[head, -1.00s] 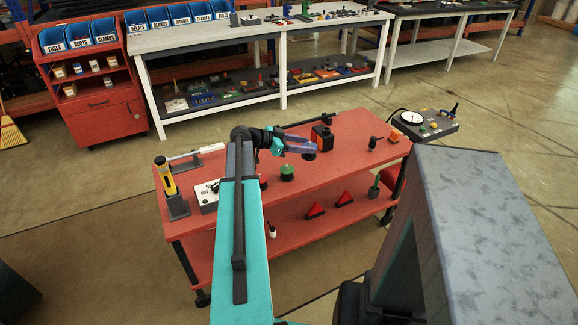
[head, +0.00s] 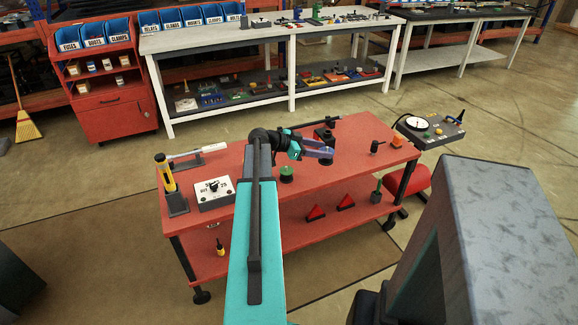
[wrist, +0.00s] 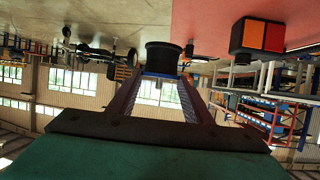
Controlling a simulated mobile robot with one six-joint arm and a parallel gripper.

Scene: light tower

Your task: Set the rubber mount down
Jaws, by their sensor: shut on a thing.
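The rubber mount is a short black cylinder (wrist: 163,57) between my fingertips in the wrist view. In the head view the mount (head: 326,162) shows dark under the fingers, over the middle of the red cart's top (head: 350,180). My gripper (head: 325,152) is shut on it, with the fingers pointing right and roughly level. The wrist picture is upside down, with the red top along its upper edge. I cannot tell whether the mount touches the top. My fingers hide part of it in the head view.
A black and orange box (wrist: 262,38) stands close by, partly behind my gripper in the head view. A green-topped button (head: 287,174) is left of the mount, and a small black piece (head: 375,147) is to the right. The cart's front right top is clear.

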